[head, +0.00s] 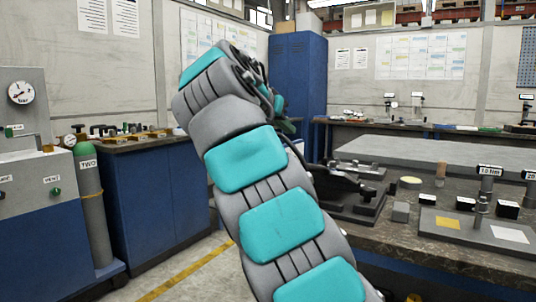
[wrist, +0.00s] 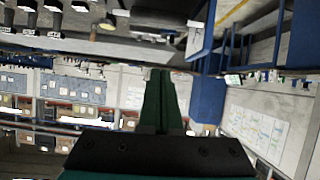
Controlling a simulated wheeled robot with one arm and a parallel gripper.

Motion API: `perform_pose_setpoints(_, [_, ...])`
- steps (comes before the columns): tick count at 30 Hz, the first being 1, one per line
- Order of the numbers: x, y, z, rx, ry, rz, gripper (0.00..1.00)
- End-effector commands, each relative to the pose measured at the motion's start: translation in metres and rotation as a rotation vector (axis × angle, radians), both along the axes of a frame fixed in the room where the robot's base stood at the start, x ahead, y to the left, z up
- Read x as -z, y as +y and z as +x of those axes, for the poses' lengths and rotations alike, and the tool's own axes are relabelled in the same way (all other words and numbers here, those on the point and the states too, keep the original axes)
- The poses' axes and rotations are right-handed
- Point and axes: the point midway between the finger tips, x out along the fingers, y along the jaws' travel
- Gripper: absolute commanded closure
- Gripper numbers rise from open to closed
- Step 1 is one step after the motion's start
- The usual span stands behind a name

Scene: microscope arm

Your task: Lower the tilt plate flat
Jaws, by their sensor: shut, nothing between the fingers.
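A dark fixture (head: 350,190) with a black, tilted-looking upper part stands on the workbench in the head view, just right of my arm. It may be the tilt plate, but I cannot tell for sure, and my arm partly covers its left side. My gripper (wrist: 162,74) shows in the wrist view with its green fingers together and nothing between them. The fingers touch nothing that I can make out. In the head view my gripper is mostly hidden behind my raised arm.
A blue cabinet (head: 298,85) stands behind. Floor shows between the benches.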

Motion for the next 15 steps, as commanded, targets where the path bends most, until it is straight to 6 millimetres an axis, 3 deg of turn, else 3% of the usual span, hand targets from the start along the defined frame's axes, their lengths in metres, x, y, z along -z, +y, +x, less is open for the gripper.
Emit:
perform_pose_setpoints(8, [0.0, -0.008, 0.005, 0.027, -0.034, 0.045, 1.0])
perform_pose_setpoints(15, [0.019, -0.029, 0.034, 0.027, -0.031, 0.044, 1.0])
